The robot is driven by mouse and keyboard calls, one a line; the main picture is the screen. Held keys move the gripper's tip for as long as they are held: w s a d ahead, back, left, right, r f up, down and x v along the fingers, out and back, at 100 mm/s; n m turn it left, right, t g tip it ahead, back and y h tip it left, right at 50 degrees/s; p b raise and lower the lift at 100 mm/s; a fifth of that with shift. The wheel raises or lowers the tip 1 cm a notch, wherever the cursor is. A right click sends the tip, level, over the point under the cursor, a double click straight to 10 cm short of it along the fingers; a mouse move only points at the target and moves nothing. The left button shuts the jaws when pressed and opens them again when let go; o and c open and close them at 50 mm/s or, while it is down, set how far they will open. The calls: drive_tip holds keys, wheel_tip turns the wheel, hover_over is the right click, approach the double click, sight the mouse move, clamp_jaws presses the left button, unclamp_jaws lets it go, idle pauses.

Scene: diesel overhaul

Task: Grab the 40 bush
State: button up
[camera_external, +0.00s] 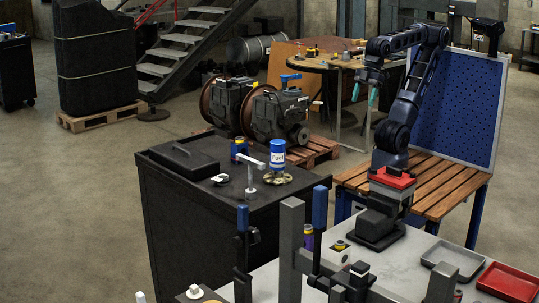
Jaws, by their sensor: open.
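No marking "40" can be read in this view, so I cannot tell which part is the 40 bush. A small yellow-topped part (340,245) sits on the light grey tabletop in front of my arm's base. A purple cylinder with a yellowish top (308,238) stands to its left, partly hidden by a grey upright. My gripper (364,95) has teal fingertips pointing down and is raised well above and behind the tabletop. It is open, with nothing seen between its fingers.
A grey tray (453,258) and a red tray (508,283) lie at the right. Dark uprights and fixtures crowd the front. A blue pegboard (458,110) stands behind my arm.

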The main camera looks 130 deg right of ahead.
drive_tip(key=w+d+f+m+t, duration=0.15)
drive_tip(key=w+f+m, duration=0.35)
drive_tip(key=w, duration=0.6)
drive_tip(key=w+d+f+m, duration=0.2)
drive_tip(key=w+m, duration=0.6)
drive_tip(key=w, duration=0.3)
drive_tip(key=w+d+f+m+t, duration=0.15)
drive_tip(key=w+f+m, duration=0.35)
drive_tip(key=w, duration=0.6)
drive_tip(key=w+d+r+m+t, duration=0.25)
drive_tip(key=w+d+m, duration=0.35)
drive_tip(key=d+m, duration=0.3)
drive_tip(key=w+d+r+m+t+h, duration=0.1)
drive_tip(key=d+r+m+t+h, duration=0.15)
drive_tip(key=d+r+m, duration=0.85)
approach(221, 181)
drive_tip(key=shift+n+t+y, duration=0.3)
drive_tip(key=shift+n+y, duration=0.05)
drive_tip(key=shift+n, duration=0.05)
drive_tip(key=s+d, duration=0.1)
drive_tip(key=s, duration=0.1)
drive_tip(key=s+d, duration=0.2)
drive_tip(key=shift+d+f, duration=0.1)
drive_tip(key=shift+d, duration=0.1)
drive_tip(key=shift+x, duration=2.85)
drive_tip(key=shift+f+x, duration=0.2)
drive_tip(key=shift+x, duration=2.4)
drive_tip(key=shift+s+a, duration=0.1)
drive_tip(key=shift+a, duration=0.1)
